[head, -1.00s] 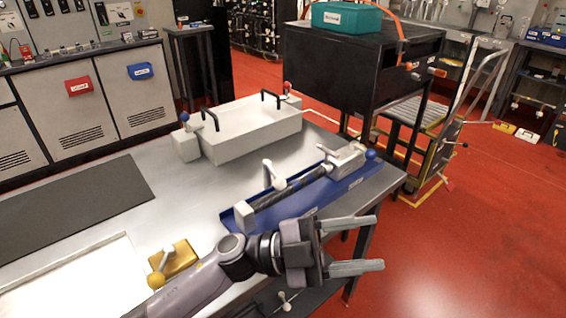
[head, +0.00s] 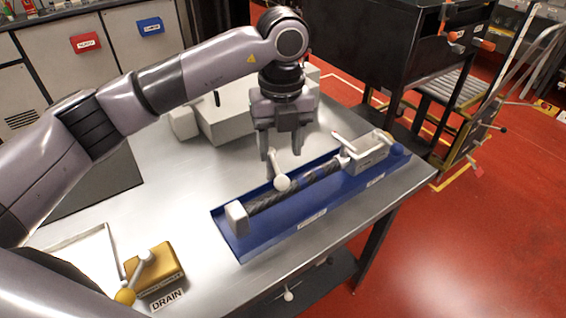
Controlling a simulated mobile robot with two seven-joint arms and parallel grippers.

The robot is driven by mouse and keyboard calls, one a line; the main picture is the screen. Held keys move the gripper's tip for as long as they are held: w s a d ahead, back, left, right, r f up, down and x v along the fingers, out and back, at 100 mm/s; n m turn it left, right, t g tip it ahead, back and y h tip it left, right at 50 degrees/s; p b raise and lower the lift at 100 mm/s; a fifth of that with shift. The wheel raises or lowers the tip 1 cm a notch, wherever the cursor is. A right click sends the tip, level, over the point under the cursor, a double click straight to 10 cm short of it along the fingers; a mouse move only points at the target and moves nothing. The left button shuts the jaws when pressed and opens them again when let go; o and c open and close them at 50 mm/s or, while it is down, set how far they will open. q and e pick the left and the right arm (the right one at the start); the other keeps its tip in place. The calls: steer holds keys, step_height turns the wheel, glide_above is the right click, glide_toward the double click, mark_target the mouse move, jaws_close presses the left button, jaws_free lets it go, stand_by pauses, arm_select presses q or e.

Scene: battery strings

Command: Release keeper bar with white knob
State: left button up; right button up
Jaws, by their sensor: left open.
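A dark, striped bar (head: 310,186) lies in a blue tray (head: 255,243) on the metal table. A white lever with a round white knob (head: 281,184) stands at its middle. The bar's near-left end meets a white block (head: 237,217); its far end meets a grey block (head: 367,157) with another white lever (head: 343,141) and a blue ball knob (head: 397,150). My left gripper (head: 284,153) is open and points down just above and behind the knob; the left finger overlaps the lever in the picture, and I cannot tell if they touch. My right gripper is not in view.
A light grey box (head: 225,122) stands behind my left gripper. A yellow block (head: 158,267) with a white lever and yellow knob sits at the near left, by a DRAIN label. A black cabinet (head: 375,45) stands beyond the table. The middle of the tabletop is clear.

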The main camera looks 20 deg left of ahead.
mark_target(279, 175)
arm_select(q)
step_height(279, 175, down, 7)
steer(key=shift+s+r+p, duration=0.1)
steer(key=shift+p, duration=0.25)
jaws_close()
